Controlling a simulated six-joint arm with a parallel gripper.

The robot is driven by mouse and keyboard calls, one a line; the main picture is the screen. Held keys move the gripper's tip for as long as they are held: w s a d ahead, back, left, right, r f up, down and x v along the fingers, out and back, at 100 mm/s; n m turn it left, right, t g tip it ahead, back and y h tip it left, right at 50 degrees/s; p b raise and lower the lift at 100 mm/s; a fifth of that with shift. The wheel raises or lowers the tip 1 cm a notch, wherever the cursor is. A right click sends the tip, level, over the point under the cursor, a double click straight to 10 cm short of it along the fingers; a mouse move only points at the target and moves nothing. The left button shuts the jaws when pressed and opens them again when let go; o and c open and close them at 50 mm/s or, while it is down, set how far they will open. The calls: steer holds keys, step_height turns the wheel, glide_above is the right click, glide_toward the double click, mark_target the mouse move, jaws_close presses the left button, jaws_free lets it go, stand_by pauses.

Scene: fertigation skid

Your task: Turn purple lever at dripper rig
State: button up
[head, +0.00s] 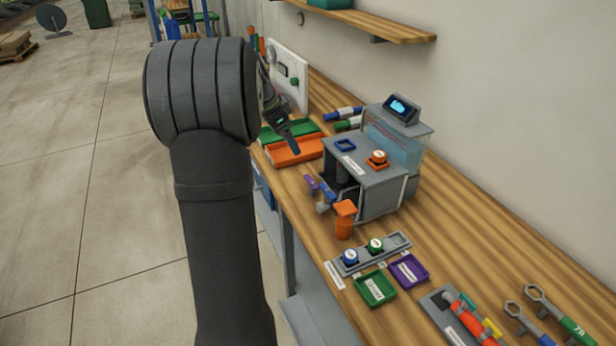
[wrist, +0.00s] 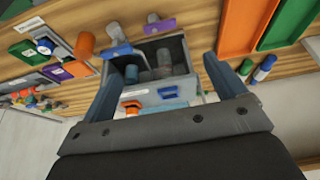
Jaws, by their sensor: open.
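The dripper rig (head: 368,180) is a grey box on the bench with an orange knob and a blue square frame on top. Its purple lever (head: 311,183) sticks out at the front left, beside a blue lever (head: 327,189). In the wrist view the purple lever (wrist: 160,26) lies beyond the fingertips, with the blue lever (wrist: 117,51) to its left. My gripper (wrist: 165,85) is open and empty, its two blue-grey fingers apart, touching neither lever. In the head view my gripper (head: 288,138) hangs near the orange tray, partly hidden behind my arm.
An orange tray (head: 297,152) and a green tray (head: 290,131) lie left of the rig. An orange cylinder (head: 345,221) stands in front of it. Nearer are a knob strip (head: 393,251), green and purple dishes, and tools. A screen unit (head: 400,108) stands behind the rig.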

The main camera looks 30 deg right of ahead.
mark_target(310, 182)
steer(key=x, duration=1.7)
steer(key=shift+d+f, duration=0.1)
steer(key=shift+f, duration=0.05)
steer(key=c, duration=1)
steer(key=shift+o, duration=0.2)
steer(key=shift+s+n+t, duration=0.2)
steer(key=shift+n+t, duration=0.6)
steer(key=shift+n, duration=1.1)
steer(key=shift+c, duration=0.2)
steer(key=o, duration=1)
